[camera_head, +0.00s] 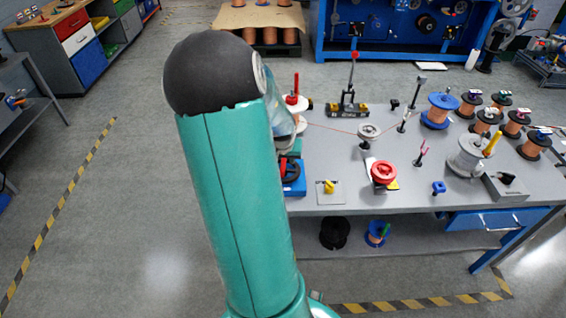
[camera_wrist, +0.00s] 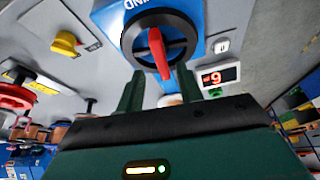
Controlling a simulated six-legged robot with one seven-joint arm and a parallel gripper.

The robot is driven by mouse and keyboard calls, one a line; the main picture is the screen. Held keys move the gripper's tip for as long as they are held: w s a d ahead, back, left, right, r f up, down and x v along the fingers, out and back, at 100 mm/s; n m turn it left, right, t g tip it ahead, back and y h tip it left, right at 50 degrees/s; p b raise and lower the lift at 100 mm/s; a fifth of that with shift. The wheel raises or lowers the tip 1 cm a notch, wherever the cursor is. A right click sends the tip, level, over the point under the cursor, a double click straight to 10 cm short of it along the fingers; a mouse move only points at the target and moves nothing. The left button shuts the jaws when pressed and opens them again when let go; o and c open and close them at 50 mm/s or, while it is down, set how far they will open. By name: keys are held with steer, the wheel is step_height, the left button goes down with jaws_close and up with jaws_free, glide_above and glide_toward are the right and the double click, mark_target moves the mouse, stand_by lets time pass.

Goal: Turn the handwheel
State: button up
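In the wrist view, a black ring-shaped handwheel (camera_wrist: 182,50) with a red bar (camera_wrist: 158,52) across it sits on a blue box (camera_wrist: 107,18) with white lettering. In the head view the handwheel (camera_head: 291,172) shows partly behind my arm, at the bench's left end. My gripper (camera_wrist: 163,80) is open, its two dark green fingers apart. In the wrist view the fingertips lie just below the wheel and the red bar's lower end is between them in the picture. I cannot tell whether they touch. In the head view my gripper is hidden behind my arm.
A yellow knob (camera_head: 329,187) on a plate and a red wheel (camera_head: 383,171) are to the right on the grey bench (camera_head: 430,206). Spools and posts crowd the bench's right side.

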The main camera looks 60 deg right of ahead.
mark_target(283, 163)
steer(key=shift+x, duration=1.9)
steer(key=shift+w, duration=0.1)
jaws_close()
steer(key=shift+m, duration=0.3)
steer(key=shift+m+g, duration=0.3)
steer(key=shift+m, duration=0.2)
